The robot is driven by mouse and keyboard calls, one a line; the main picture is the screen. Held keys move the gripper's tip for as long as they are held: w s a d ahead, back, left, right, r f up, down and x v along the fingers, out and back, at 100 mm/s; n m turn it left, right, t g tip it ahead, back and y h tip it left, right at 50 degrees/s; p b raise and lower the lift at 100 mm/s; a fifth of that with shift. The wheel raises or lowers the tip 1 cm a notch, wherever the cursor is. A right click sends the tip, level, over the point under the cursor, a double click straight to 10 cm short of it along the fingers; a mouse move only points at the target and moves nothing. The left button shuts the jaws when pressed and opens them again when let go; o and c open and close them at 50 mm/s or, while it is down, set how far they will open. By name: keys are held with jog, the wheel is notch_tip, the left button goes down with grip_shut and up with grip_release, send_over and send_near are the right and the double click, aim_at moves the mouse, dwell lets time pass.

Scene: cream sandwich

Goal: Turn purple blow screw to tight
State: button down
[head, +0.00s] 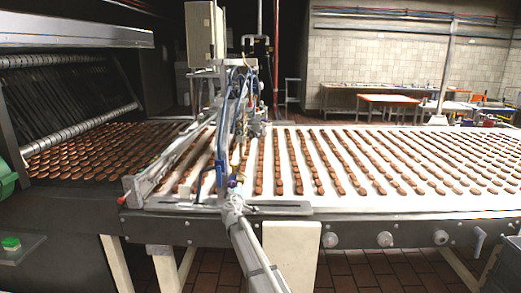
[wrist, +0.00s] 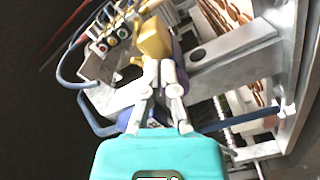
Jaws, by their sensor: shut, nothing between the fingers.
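A purple part (wrist: 178,58), which looks like the purple blow screw, shows in the wrist view beside a yellow-brass fitting (wrist: 152,42), partly hidden behind it and my fingers. In the head view a small purple spot (head: 233,182) shows just above the end of my arm. My gripper (wrist: 160,72) has its grey fingers together and empty, with the tips right at the brass fitting and close to the purple part. Whether they touch is unclear. In the head view my gripper (head: 231,197) is small, at the front of the machine.
A conveyor (head: 420,210) with rows of brown biscuits runs to the right. Blue hoses (wrist: 70,78) and valve knobs (wrist: 101,46) crowd the left of the fitting. A metal frame bar (wrist: 235,45) lies to the right. A blue lever (head: 220,172) stands near my gripper.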

jog(key=shift+a+f+b, duration=0.35)
jog(key=shift+f+b, duration=0.35)
jog(key=shift+b, duration=0.05)
dwell(0.3)
jog(key=shift+a+f, duration=0.25)
jog(key=shift+a, duration=0.1)
dwell(0.7)
jog(key=shift+d+f+b, duration=0.25)
jog(key=shift+f+b, duration=0.1)
jog(key=shift+b, duration=0.25)
jog(key=shift+s, duration=0.1)
jog(key=shift+s, duration=2.9)
jog(key=r+p, duration=0.1)
jog(key=s+d+r+p, duration=0.1)
jog(key=shift+r+p, duration=0.35)
